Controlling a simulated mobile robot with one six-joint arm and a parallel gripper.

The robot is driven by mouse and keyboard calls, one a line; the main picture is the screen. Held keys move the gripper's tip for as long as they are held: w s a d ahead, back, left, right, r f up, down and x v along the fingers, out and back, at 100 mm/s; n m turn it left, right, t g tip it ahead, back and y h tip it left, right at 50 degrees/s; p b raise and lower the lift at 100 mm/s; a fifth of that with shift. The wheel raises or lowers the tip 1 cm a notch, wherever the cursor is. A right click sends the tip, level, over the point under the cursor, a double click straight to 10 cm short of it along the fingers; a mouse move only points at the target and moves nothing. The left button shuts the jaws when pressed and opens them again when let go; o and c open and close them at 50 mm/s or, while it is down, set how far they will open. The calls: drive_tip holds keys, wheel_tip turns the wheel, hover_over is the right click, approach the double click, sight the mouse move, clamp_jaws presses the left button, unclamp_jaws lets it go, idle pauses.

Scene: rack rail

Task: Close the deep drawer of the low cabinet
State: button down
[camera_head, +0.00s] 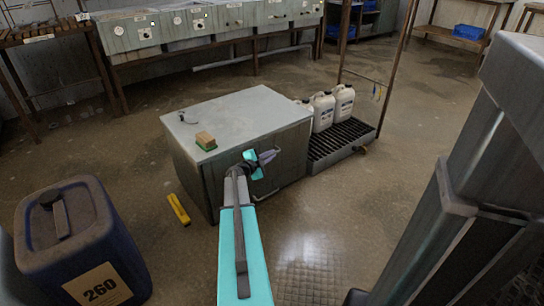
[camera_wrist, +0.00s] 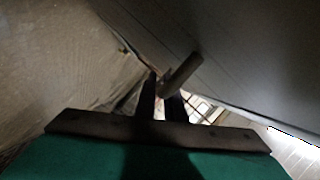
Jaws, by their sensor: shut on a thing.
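The low grey cabinet (camera_head: 235,110) stands on the floor in the middle of the head view, its front face turned toward my arm. The front of the deep drawer (camera_head: 290,155) looks about flush with the cabinet body, but my arm hides part of it and I cannot tell if a small gap is left. My gripper (camera_head: 266,160) is at this front. In the wrist view my gripper (camera_wrist: 160,88) has its dark fingers close together on a short round handle bar (camera_wrist: 181,74) beside the pale drawer face.
A sponge (camera_head: 206,140) lies on the cabinet top. White jugs (camera_head: 323,110) stand on a slatted rack (camera_head: 340,140) at its right. A yellow object (camera_head: 179,209) lies on the floor at left, near a blue container (camera_head: 75,240). Floor in front is clear.

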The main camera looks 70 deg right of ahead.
drive_tip(key=shift+w+d+r, duration=0.1)
drive_tip(key=shift+w+d, duration=0.15)
drive_tip(key=shift+w, duration=0.2)
drive_tip(key=c, duration=1.8)
unclamp_jaws()
drive_tip(key=shift+c, duration=0.2)
drive_tip(key=shift+p+v, duration=0.4)
drive_tip(key=shift+v, duration=0.4)
drive_tip(key=p+v, duration=0.3)
drive_tip(key=v, duration=0.9)
drive_tip(key=shift+a, duration=0.1)
